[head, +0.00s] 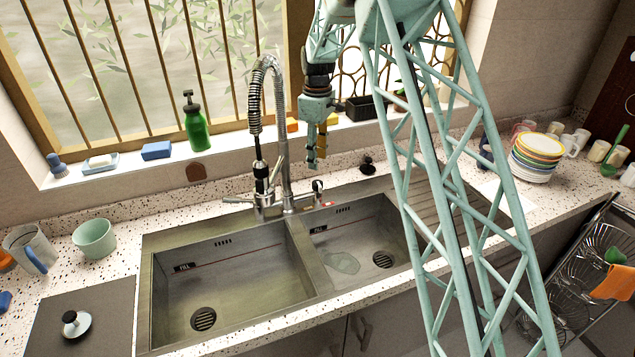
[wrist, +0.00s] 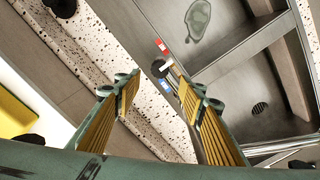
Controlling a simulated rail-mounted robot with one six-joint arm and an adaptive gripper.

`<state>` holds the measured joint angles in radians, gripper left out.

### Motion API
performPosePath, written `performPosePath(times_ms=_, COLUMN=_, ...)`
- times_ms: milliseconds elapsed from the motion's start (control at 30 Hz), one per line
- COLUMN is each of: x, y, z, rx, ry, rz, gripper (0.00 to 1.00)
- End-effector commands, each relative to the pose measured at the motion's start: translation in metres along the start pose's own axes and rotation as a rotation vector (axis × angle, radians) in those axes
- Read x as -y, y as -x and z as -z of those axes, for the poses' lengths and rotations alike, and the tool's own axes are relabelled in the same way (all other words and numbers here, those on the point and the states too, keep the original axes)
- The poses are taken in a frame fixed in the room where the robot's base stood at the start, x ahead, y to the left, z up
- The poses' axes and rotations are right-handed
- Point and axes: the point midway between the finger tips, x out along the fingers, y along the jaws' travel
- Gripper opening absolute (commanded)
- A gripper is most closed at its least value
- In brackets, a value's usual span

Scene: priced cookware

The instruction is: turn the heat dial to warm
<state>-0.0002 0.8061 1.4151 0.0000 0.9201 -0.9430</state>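What looks like the heat dial (head: 318,187) is a small black-topped knob on a metal stem at the right of the faucet base, with a red mark beside it. In the wrist view, the dark round dial (wrist: 160,68) sits between a red and a blue label. My gripper (head: 316,162) points down above and behind the dial, apart from it. In the wrist view my gripper (wrist: 158,88) has two yellow-padded fingers spread wide with nothing between them. The dial's exact setting is too small to tell.
The tall spring faucet (head: 280,130) stands just left of my gripper. The double sink (head: 225,285) lies in front. A green bottle (head: 195,123) and sponges line the windowsill. A black knob-like object (head: 367,165) sits behind the sink at right. Stacked plates (head: 535,155) stand further right.

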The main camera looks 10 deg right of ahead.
Motion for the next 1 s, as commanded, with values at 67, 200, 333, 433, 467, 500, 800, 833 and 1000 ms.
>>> performPosePath(times_ms=67, x=0.000, y=-0.011, z=0.000, rx=0.001, ry=0.000, rz=0.002, gripper=0.37)
performPosePath(times_ms=200, x=0.001, y=-0.029, z=-0.001, rx=0.001, ry=0.000, rz=0.002, gripper=0.37)
performPosePath(times_ms=333, x=0.001, y=-0.047, z=-0.001, rx=0.002, ry=0.000, rz=0.003, gripper=0.37)
performPosePath(times_ms=433, x=0.000, y=-0.060, z=0.000, rx=0.001, ry=0.000, rz=0.001, gripper=0.37)
performPosePath(times_ms=467, x=0.001, y=-0.064, z=0.000, rx=0.001, ry=0.000, rz=0.002, gripper=0.37)
performPosePath(times_ms=500, x=0.001, y=-0.069, z=0.000, rx=0.001, ry=0.000, rz=0.002, gripper=0.37)
performPosePath(times_ms=800, x=0.000, y=-0.100, z=0.000, rx=0.000, ry=0.000, rz=0.001, gripper=0.37)
performPosePath(times_ms=833, x=0.000, y=-0.102, z=0.000, rx=0.001, ry=0.000, rz=0.001, gripper=0.37)
performPosePath(times_ms=1000, x=0.000, y=-0.108, z=0.000, rx=0.001, ry=0.000, rz=0.001, gripper=0.37)
